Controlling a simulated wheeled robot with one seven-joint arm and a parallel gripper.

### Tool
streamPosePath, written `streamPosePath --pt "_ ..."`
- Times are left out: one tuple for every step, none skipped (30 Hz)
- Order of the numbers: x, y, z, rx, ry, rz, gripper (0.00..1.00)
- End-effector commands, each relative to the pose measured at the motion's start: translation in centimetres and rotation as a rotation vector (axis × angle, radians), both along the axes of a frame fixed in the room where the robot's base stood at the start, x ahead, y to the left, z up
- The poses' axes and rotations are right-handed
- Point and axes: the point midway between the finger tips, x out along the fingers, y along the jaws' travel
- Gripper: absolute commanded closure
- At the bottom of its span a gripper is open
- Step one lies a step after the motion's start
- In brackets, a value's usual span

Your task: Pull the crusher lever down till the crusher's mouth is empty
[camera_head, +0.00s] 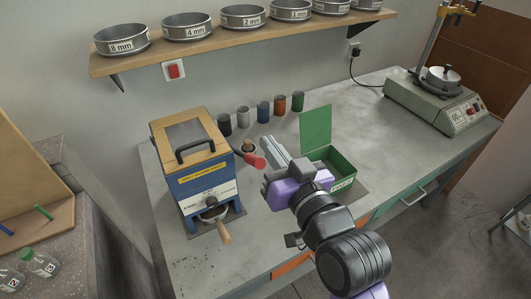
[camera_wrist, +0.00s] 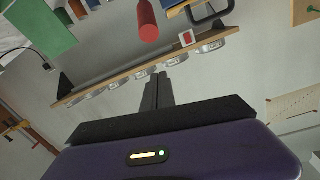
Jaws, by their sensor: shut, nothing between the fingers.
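The crusher (camera_head: 205,183) is a blue box with a wooden top frame, a grey panel and a black handle. Its lever ends in a red grip (camera_head: 250,160) sticking out on the right side. The red grip also shows at the top of the wrist view (camera_wrist: 148,22). My gripper (camera_head: 270,141) is shut and empty, just right of the red grip; in the wrist view its fingers (camera_wrist: 158,80) point toward the grip with a visible gap. The crusher's mouth and its contents cannot be made out. A wooden-handled pan (camera_head: 222,234) sits at the crusher's front.
An open green box (camera_head: 340,165) stands right of my gripper, its lid (camera_head: 315,128) raised. Several coloured cups (camera_head: 263,111) line the wall. Sieves (camera_head: 187,28) stand on the shelf (camera_head: 145,63). A scale-like device (camera_head: 440,100) is at the far right.

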Motion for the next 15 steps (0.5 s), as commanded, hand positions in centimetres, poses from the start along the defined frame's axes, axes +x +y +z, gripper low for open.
streamPosePath --pt "0.7 0.5 0.2 0.000 0.000 0.001 1.00" --pt "1.1 0.7 0.2 0.000 0.001 0.002 1.00" --pt "1.7 1.1 0.2 0.000 0.001 0.002 1.00" --pt "2.0 1.3 0.2 0.000 0.001 0.001 1.00" --pt "2.4 1.5 0.1 0.000 0.000 0.001 1.00" --pt "1.8 1.3 -0.9 -0.002 0.005 0.001 1.00" --pt "1.6 1.3 -1.3 -0.002 0.005 0.001 1.00" --pt "1.4 1.2 -1.6 -0.002 0.005 0.001 1.00" --pt "1.2 1.2 -2.1 -0.001 0.005 0.001 1.00" --pt "1.1 1.2 -2.4 -0.001 0.005 0.001 1.00" --pt "1.0 1.2 -2.6 -0.001 0.004 0.002 1.00" --pt "0.9 1.2 -2.9 -0.001 0.002 0.002 1.00" --pt "0.8 1.2 -3.1 -0.001 0.003 0.001 1.00" --pt "0.7 1.1 -3.3 -0.001 0.003 0.001 1.00" --pt "0.6 1.1 -3.5 -0.001 0.002 0.000 1.00"
